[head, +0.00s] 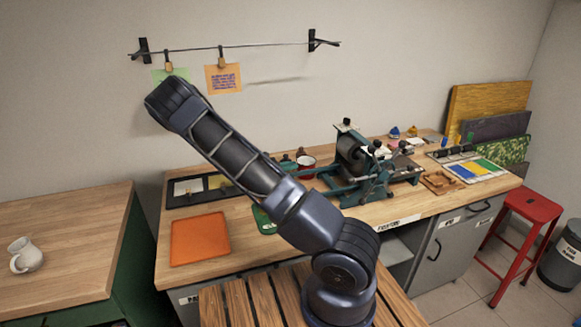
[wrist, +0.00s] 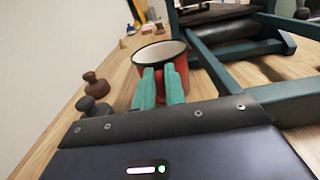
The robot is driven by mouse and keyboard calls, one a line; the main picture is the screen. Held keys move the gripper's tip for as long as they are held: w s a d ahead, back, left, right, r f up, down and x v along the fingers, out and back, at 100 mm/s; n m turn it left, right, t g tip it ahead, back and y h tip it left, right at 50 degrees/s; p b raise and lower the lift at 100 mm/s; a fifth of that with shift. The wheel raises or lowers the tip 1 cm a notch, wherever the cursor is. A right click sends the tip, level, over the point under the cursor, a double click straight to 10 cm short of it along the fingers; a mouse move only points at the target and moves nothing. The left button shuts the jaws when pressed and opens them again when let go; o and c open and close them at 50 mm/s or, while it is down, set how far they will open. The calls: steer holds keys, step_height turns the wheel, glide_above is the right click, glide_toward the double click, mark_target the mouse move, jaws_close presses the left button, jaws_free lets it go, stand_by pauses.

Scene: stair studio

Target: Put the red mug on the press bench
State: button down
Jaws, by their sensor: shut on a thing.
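The red mug (wrist: 182,66) has a pale inside and stands upright in the wrist view, just past my fingertips. In the head view the red mug (head: 306,168) is at the left of the press, partly hidden by my arm. My gripper (wrist: 161,78) has teal fingers, shut on the near side of the mug. The mug is at or close to the top of the press bench (head: 410,207); I cannot tell whether its base touches the wood.
The green press (head: 362,160) stands close at the mug's right. Dark knobbed pieces (wrist: 93,85) stand at the left in the wrist view. An orange tray (head: 200,238) lies at the bench's left. A white jug (head: 27,256) stands on another bench, and a red stool (head: 525,220) is at right.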

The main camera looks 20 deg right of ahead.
steer(key=shift+f, duration=0.1)
steer(key=c, duration=1.5)
jaws_free()
steer(key=shift+o, duration=0.2)
